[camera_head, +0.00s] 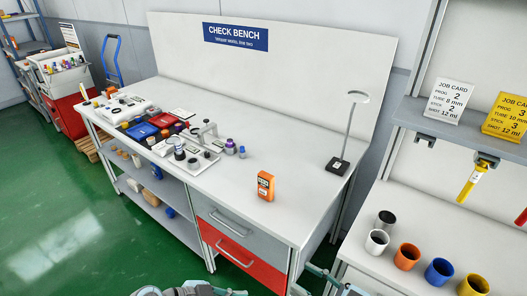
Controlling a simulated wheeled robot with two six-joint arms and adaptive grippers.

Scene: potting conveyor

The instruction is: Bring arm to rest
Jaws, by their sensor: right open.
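My right gripper (326,280) shows at the bottom edge, right of centre, just in front of the check bench's right corner. It is partly cut off by the frame, and it is open with nothing seen between its fingers. Grey and teal parts of my own arm (185,290) show at the bottom edge, left of centre. My left gripper is not in view.
The check bench (270,205) carries an orange meter (265,186), a lamp (345,135) and several small parts at its left. A side bench at right holds several coloured cups (407,257) close to my right gripper. Green floor (70,225) lies open at left.

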